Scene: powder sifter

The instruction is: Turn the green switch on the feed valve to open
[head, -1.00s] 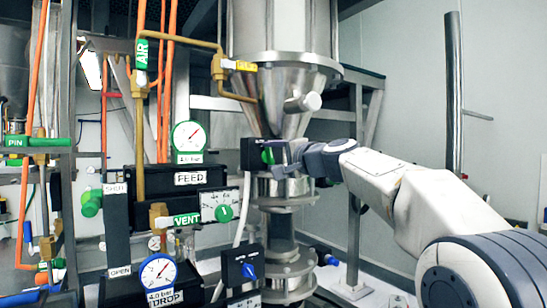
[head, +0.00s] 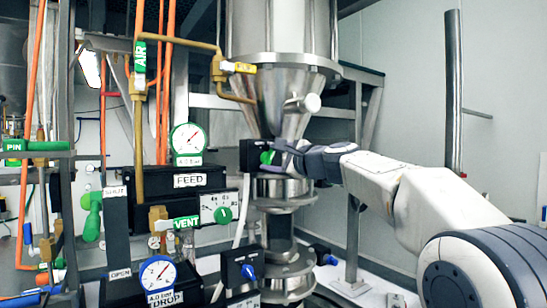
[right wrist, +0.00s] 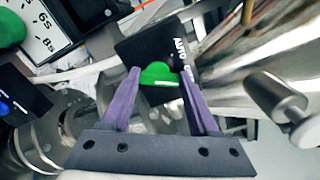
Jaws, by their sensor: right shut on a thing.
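The green switch (head: 267,157) sits on the front of a black valve box (head: 248,153) beside the neck of the steel hopper. In the right wrist view the same green switch (right wrist: 158,74) lies between my purple fingers, on the black box (right wrist: 150,48) with white lettering, partly readable as AUTO. My right gripper (right wrist: 160,72) is shut on the switch, with a finger on each side. In the head view my right gripper (head: 279,156) reaches the switch from the right and hides part of it. My left gripper is not in view.
A steel hopper cone (head: 285,95) rises just above the gripper. Left stand a black FEED box (head: 165,183), gauges, a dial with a green knob (head: 223,215) and brass pipes. A blue-knobbed black box (head: 240,268) is below. The right side is mostly open wall.

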